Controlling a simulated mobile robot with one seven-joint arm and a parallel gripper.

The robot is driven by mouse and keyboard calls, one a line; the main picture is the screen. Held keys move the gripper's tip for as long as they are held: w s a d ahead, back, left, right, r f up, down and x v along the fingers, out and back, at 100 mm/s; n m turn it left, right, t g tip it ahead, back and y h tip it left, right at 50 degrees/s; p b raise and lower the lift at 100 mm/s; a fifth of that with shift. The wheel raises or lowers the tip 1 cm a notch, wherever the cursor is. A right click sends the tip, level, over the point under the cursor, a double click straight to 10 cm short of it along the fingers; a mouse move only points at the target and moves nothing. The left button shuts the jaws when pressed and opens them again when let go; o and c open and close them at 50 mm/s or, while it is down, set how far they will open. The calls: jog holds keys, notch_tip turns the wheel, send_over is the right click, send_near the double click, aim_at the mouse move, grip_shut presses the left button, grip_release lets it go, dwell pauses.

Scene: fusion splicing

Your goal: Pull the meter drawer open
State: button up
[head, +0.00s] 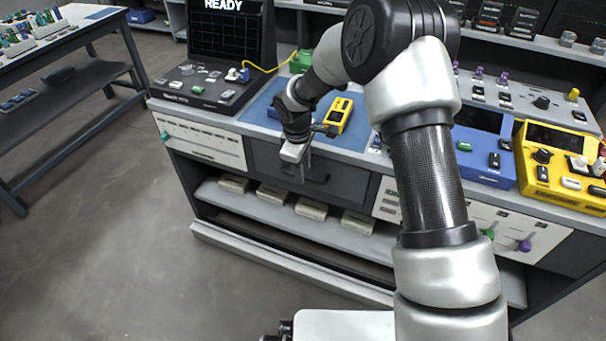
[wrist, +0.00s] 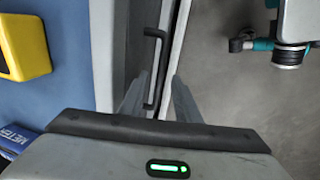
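The dark grey meter drawer (head: 345,181) is under the bench's blue mat and looks closed, its front about flush with the panels beside it. Its black bar handle (head: 318,180) also shows in the wrist view (wrist: 154,66). My gripper (head: 305,168) points down in front of the drawer. In the wrist view its two fingers (wrist: 158,100) are apart, one on each side of the handle bar. The gripper looks open around the handle; contact cannot be told. The head view partly hides the drawer's left part behind the gripper.
A yellow meter (head: 338,115) lies on the blue mat (head: 362,130) above the drawer. White panels (head: 200,140) flank the drawer. A shelf with several pale boxes (head: 312,209) is below. The grey floor (head: 150,230) in front is clear on the left.

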jog(key=shift+w+d+f, duration=0.1)
jog(key=shift+w+f, duration=0.05)
jog(key=shift+f, duration=0.7)
jog(key=shift+c, duration=0.4)
grip_shut()
